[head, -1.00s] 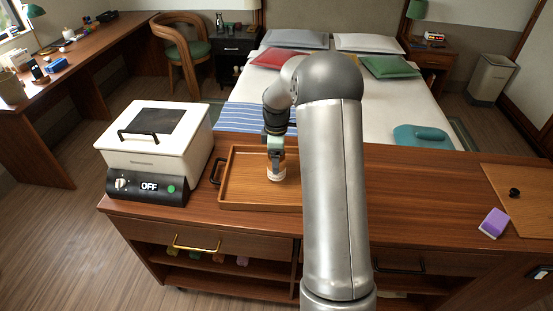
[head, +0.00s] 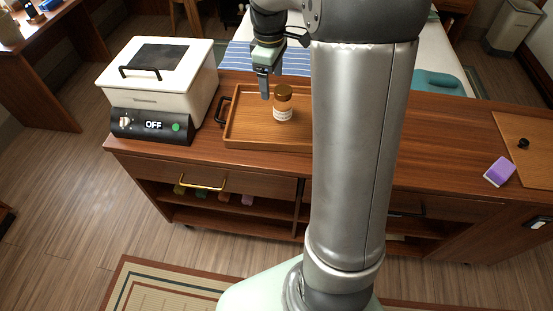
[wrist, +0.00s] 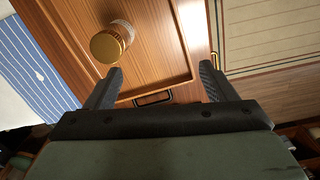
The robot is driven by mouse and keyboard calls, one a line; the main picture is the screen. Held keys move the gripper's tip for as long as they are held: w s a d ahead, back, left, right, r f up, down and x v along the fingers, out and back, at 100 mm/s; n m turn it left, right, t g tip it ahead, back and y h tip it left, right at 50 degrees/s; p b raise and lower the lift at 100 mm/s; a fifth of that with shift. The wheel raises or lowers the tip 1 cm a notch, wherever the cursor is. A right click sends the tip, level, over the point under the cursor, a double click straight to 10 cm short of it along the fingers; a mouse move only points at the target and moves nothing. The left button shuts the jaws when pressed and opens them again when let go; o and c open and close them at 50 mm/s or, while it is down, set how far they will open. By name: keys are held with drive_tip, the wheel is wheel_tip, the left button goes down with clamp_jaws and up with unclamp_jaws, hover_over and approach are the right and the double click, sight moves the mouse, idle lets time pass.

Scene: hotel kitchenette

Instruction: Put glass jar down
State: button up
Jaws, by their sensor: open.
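The glass jar (head: 283,103), with a brown-gold lid, orange contents and a pale label, stands upright on the wooden tray (head: 238,138). My gripper (head: 265,92) is above the tray, to the left of the jar in the head view, apart from it and empty. In the wrist view the jar (wrist: 121,32) shows lid-first, beyond the fingertips and up to the left. The two fingers of my gripper (wrist: 161,78) are spread wide with nothing between them. The tray's black handle (wrist: 153,98) shows between the fingers.
A white cooker (head: 160,80) with a panel reading OFF stands left of the tray. A purple sponge (head: 499,171) and a cutting board (head: 525,140) lie at the right of the counter (head: 440,140). My arm hides the tray's right part.

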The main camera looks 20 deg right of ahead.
drive_tip(key=s+a+f+m, duration=0.1)
drive_tip(key=s+a+m, duration=0.3)
drive_tip(key=s, duration=0.8)
drive_tip(key=s+a+f+m, duration=0.2)
drive_tip(key=s+a+m, duration=0.3)
drive_tip(key=s, duration=0.8)
drive_tip(key=shift+a+f, duration=0.2)
drive_tip(key=shift+a, duration=0.35)
